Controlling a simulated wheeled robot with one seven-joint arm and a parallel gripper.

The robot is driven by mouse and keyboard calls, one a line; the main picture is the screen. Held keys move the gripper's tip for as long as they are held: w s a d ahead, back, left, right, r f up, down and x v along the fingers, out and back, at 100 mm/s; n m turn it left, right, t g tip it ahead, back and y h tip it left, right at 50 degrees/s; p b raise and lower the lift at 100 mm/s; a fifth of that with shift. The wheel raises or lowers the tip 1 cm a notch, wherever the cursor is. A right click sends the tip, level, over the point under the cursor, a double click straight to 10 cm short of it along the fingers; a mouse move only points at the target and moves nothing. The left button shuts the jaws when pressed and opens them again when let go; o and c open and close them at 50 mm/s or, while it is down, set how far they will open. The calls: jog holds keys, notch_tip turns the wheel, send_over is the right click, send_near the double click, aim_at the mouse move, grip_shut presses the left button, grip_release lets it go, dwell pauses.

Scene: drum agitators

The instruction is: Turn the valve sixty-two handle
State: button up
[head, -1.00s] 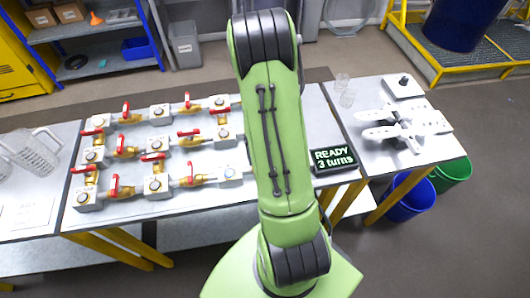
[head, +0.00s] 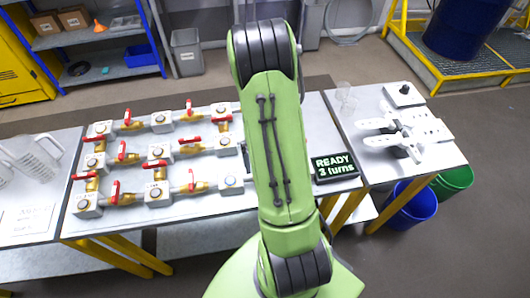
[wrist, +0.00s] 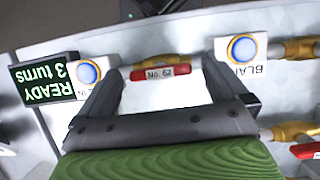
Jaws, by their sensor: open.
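The valve sixty-two handle (wrist: 160,72) shows in the wrist view as a short red bar with an upside-down "62" label, on a brass valve body (wrist: 165,62). It lies between two white blocks with blue-ringed round centres, the "IN" block (wrist: 103,92) on the left and another block (wrist: 242,48) on the right. My gripper (wrist: 161,75) is open. Its dark fingers reach out on either side of the handle, and I cannot tell whether they touch anything. In the head view my green arm hides the gripper and this valve.
Several other red-handled valves (head: 190,183) stand in rows on the table (head: 200,209). A "READY 3 turns" display (head: 335,167) is beside them, also in the wrist view (wrist: 45,80). White parts (head: 405,135) lie on the right table; blue (head: 414,200) and green bins stand below.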

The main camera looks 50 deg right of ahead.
jog(key=p+v, duration=0.2)
jog(key=v, duration=1.3)
jog(key=shift+w+r, duration=0.2)
jog(key=shift+r, duration=0.05)
jog(key=shift+d, duration=0.1)
jog(key=s+a+r+n+t+h, duration=0.2)
jog(key=s+a+r+n+t, duration=0.15)
jog(key=a+r, duration=0.75)
jog(key=s+a+f+n+t, duration=0.1)
jog(key=s+a+n+t, duration=0.2)
jog(key=s+a, duration=0.6)
jog(key=a+t, duration=0.1)
jog(key=t, duration=0.1)
jog(key=shift+s+f+t, duration=0.2)
jog(key=shift+f+t, duration=0.1)
jog(key=shift+t, duration=0.05)
